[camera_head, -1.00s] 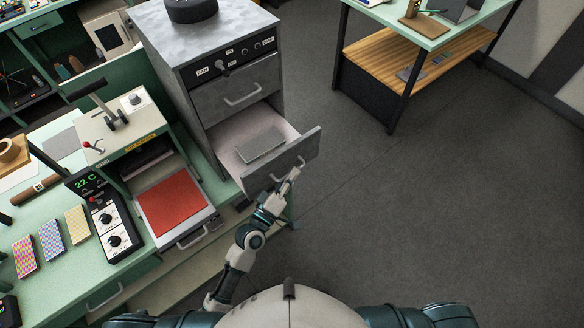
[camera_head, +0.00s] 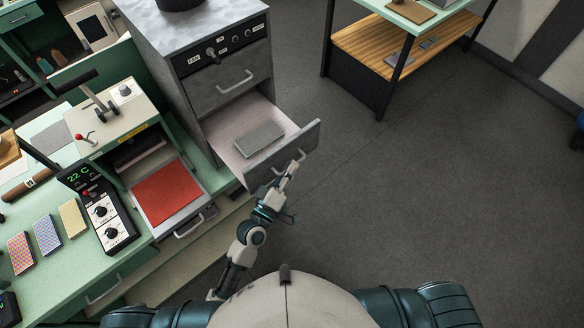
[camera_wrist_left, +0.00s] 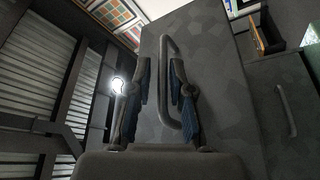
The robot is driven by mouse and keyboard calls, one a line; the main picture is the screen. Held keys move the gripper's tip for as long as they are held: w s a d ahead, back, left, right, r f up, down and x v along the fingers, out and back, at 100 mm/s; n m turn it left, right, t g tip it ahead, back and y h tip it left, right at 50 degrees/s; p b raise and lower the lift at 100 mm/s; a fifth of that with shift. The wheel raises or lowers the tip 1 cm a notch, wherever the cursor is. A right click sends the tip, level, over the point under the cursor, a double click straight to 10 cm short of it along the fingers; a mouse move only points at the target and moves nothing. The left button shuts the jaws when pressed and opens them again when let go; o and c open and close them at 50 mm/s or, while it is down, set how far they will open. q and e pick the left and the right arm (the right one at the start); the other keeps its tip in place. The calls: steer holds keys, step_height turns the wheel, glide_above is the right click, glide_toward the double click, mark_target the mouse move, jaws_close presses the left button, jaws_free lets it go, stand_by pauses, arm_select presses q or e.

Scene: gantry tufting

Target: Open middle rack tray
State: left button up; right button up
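The grey metal rack (camera_head: 183,60) stands at upper centre in the head view. Its middle tray (camera_head: 231,136) is pulled out, and a flat grey block (camera_head: 259,139) lies inside. The tray's front panel carries a bar handle (camera_wrist_left: 164,85). My left gripper (camera_head: 296,167) is at this front panel, by the handle. In the wrist view the two fingers of my left gripper (camera_wrist_left: 160,75) stand apart, with the handle bar between them and a gap beside it. My right gripper is not in view.
Above the open tray is a closed drawer (camera_head: 229,84). A green bench (camera_head: 70,272) with a red pad (camera_head: 167,190) and a temperature controller (camera_head: 104,208) stands at left. A table with a wooden shelf (camera_head: 375,50) is at the back. The dark floor (camera_head: 420,190) at right is clear.

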arm_select(q)
steer(key=shift+s+a+f, duration=0.1)
steer(key=v, duration=1.2)
steer(key=shift+d, duration=0.25)
